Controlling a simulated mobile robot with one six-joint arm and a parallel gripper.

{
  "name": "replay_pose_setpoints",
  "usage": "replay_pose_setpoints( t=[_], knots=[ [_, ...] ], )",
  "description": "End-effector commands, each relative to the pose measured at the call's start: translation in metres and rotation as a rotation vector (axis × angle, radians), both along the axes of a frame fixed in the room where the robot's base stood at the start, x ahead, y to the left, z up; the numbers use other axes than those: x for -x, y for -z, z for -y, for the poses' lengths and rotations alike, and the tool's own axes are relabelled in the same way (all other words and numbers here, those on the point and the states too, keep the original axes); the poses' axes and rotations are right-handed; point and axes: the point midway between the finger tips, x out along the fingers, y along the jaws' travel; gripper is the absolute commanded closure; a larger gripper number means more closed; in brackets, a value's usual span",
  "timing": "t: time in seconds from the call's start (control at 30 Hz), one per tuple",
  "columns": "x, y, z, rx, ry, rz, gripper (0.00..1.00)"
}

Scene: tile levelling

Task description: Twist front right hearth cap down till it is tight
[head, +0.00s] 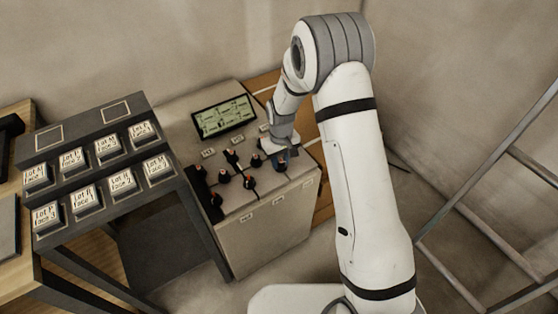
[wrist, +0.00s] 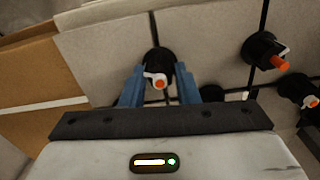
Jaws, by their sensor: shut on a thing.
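In the wrist view a black cap (wrist: 158,58) with a white collar and an orange tip stands on pale tiles (wrist: 105,55), over a dark joint. My gripper (wrist: 160,88) has its two blue fingers closed on either side of this cap. In the head view my gripper (head: 280,160) reaches down to the right end of the tiled top, and its hand hides the cap there. Other black caps, such as one (head: 250,183) with a red tip, stand to its left. I cannot tell how tight the held cap is.
More caps (wrist: 262,50) stand to the right in the wrist view. A screen (head: 224,115) is at the back of the cabinet (head: 265,235). A dark rack (head: 110,185) of lot cards stands at left, and a metal ladder (head: 490,230) at right.

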Motion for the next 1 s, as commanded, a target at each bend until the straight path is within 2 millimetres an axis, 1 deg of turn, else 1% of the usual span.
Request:
replay_pose_setpoints(
  t=[0.03, 1.0],
  knots=[
    [0.0049, 0.0031, 0.0023, 0.006, 0.045, -0.015, 0.95],
    [0.0057, 0.0036, 0.0013, 0.011, 0.965, -0.014, 0.95]
  ],
)
